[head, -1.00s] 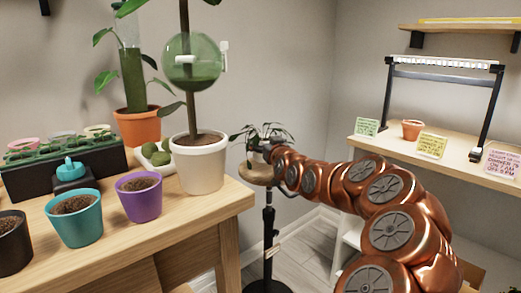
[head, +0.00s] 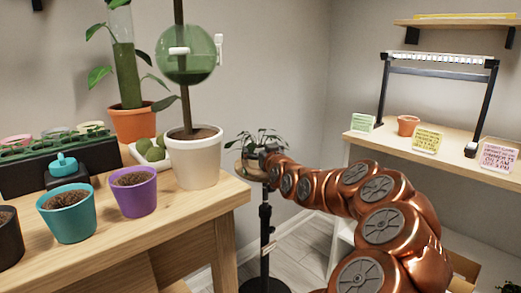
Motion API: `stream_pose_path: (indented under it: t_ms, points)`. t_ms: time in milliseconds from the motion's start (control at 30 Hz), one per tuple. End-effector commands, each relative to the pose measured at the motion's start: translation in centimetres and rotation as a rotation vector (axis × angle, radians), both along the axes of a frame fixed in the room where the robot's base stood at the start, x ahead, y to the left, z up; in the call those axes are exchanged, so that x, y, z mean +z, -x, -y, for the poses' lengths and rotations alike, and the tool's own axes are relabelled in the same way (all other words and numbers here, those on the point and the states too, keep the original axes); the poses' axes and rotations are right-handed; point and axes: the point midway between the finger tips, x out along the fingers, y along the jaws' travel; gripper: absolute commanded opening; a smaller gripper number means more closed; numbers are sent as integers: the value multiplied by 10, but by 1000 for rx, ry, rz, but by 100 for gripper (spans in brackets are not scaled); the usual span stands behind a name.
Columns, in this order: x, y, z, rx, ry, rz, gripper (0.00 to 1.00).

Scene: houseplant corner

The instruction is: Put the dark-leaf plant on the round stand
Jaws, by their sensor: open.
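The dark-leaf plant (head: 257,139) shows small beyond the bench corner in the head view, with thin drooping dark green leaves. Its pot is mostly hidden by the leaves and my gripper. It appears to sit upright over the pale wooden top of the round stand (head: 241,170), which has a black pole (head: 265,225). Whether the pot fully touches the top is too small to tell. My gripper (head: 264,158) is at the pot's right side, open, with its fingers hard to make out.
The wooden bench (head: 110,235) at left holds a large white pot (head: 194,165), a purple pot (head: 134,195) and a teal pot (head: 68,218). A shelf (head: 380,142) at right bears a small terracotta pot (head: 407,126) and cards. Some floor (head: 300,255) shows between them.

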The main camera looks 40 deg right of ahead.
Motion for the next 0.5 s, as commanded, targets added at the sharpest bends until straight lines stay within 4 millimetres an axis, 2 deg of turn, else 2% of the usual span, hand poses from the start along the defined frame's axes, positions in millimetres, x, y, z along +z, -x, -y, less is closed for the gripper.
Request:
stream_pose_path:
  t_ms: [267, 500]
  points:
    - [5, 0, 0, 0, 0, 0, 100]
    - [3, 22, -8, -1, -3, -1, 100]
